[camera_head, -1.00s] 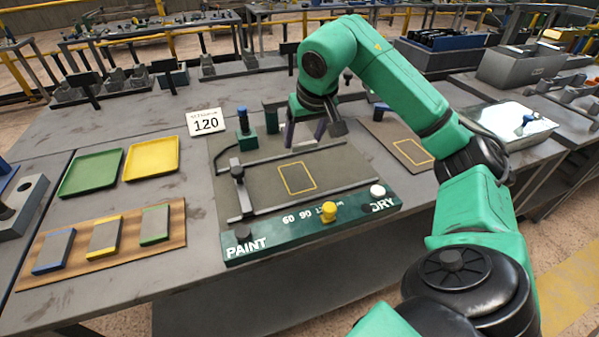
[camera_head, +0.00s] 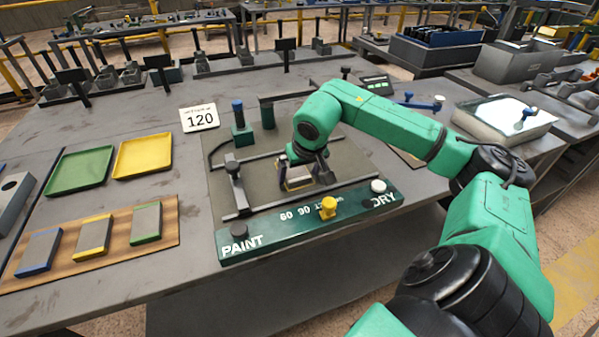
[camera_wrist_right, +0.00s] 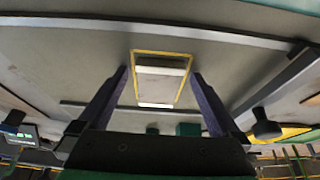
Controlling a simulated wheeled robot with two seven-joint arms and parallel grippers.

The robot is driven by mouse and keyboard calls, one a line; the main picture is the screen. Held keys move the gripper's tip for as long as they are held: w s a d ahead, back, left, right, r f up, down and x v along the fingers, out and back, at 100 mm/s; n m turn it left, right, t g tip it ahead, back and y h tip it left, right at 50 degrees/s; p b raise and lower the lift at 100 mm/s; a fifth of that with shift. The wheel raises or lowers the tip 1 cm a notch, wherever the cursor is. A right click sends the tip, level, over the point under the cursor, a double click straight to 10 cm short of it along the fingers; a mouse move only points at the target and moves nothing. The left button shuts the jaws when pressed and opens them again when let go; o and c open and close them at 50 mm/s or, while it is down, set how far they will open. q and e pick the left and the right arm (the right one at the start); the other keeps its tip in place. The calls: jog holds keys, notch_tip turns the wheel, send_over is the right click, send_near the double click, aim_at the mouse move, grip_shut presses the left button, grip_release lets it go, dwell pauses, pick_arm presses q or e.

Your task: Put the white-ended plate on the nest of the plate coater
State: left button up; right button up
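The plate coater (camera_head: 237,205) has a grey bed and a green front bar marked PAINT and DRY. Its nest is a yellow outline (camera_wrist_right: 187,75) on the bed. The white-ended plate (camera_wrist_right: 160,87), grey with white ends, appears inside this outline in the right wrist view; the head view shows it partly hidden under my gripper (camera_head: 299,181). My right gripper's purple fingers (camera_wrist_right: 160,72) stand on either side of the plate, with narrow gaps visible, so it looks open. Whether the plate lies fully flat is hard to tell. My left gripper is not in view.
A wooden board (camera_head: 115,240) with blue, yellow and green-ended plates lies at left. Green (camera_head: 80,170) and yellow (camera_head: 143,156) trays stand behind it.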

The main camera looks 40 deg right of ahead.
jog(key=p+v, duration=0.1)
jog(key=v, duration=1.1)
jog(key=shift+a, duration=0.1)
